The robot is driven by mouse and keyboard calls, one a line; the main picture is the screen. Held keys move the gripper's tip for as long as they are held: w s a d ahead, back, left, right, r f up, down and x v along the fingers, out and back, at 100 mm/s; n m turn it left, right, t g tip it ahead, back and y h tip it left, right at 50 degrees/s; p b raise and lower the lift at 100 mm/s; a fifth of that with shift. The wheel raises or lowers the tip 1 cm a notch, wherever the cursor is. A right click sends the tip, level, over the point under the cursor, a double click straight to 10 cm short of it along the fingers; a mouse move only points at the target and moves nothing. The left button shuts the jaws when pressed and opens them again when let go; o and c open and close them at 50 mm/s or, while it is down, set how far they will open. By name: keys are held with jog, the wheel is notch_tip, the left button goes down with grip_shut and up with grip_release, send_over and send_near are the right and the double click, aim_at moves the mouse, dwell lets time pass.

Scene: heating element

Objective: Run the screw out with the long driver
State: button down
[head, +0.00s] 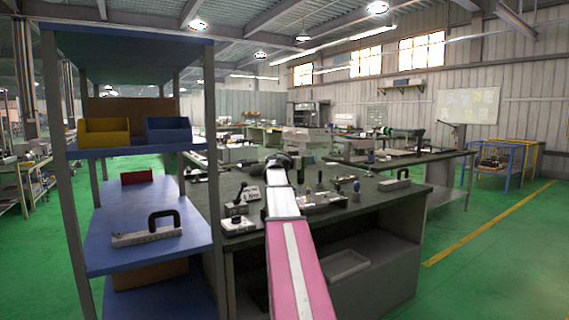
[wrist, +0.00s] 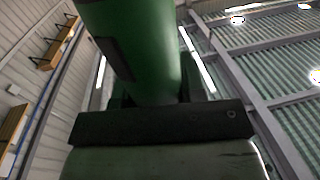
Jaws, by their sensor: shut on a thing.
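My gripper (head: 287,161) is at the far end of my pink and white arm, over the dark green bench (head: 395,195) in the head view. In the wrist view it is shut on a thick green handle with a dark patch, which looks like the long driver (wrist: 140,50). The handle fills the upper middle, close to the camera, and its lower end meets the dark gripper part (wrist: 160,122). The driver's tip and the screw are hidden in both views. Small upright tools stand around a tray (head: 322,199) just right of my arm.
A blue shelf rack (head: 130,205) with yellow and blue bins stands close on the left. A grey block (head: 394,185) lies near the bench's right end. Green floor is clear to the right.

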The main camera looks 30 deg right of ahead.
jog(key=shift+s+d, duration=0.1)
jog(key=shift+d, duration=0.15)
dwell(0.3)
jog(key=shift+f, duration=2.55)
jog(key=shift+f, duration=0.55)
jog(key=shift+r, duration=0.15)
dwell(0.9)
jog(key=shift+r, duration=2.45)
